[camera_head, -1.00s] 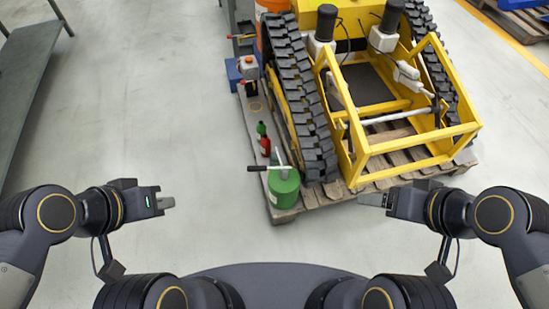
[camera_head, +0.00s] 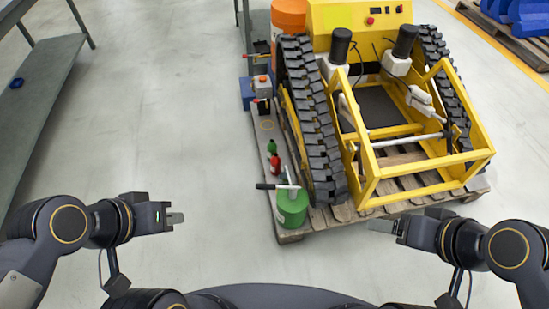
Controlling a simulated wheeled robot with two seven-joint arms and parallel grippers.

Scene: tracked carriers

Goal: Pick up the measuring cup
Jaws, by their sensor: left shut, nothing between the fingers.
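I cannot make out a measuring cup for certain. A small pale, see-through-looking shape (camera_head: 479,182) shows at the right edge of the wooden pallet, too faint to name. My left gripper (camera_head: 176,218) is shut and empty over bare floor, left of the pallet and apart from everything. My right gripper (camera_head: 380,226) is in front of the pallet's front edge, over the floor. Its fingers are too small to tell whether they are open, and no held object shows.
A grey table (camera_head: 45,95) is at left; floor between is clear.

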